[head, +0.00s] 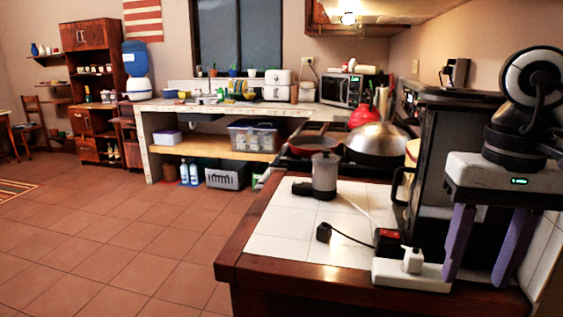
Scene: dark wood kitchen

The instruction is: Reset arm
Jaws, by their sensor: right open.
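My right gripper (486,247) hangs at the right of the head view with its two purple fingers pointing down. The fingers are apart, and nothing shows between them. It is in front of a dark appliance and over the right end of the tiled counter (277,250). A white power strip (412,275) with a white plug (412,259) in it lies at the counter's front edge, just left of the fingers. My left gripper is not in the head view.
A grey-lidded blender or grinder (325,176) and a black plug (323,232) with a cord are on the counter. Pans and a large metal lid (377,140) are on the stove behind. The tiled floor (120,245) to the left is clear.

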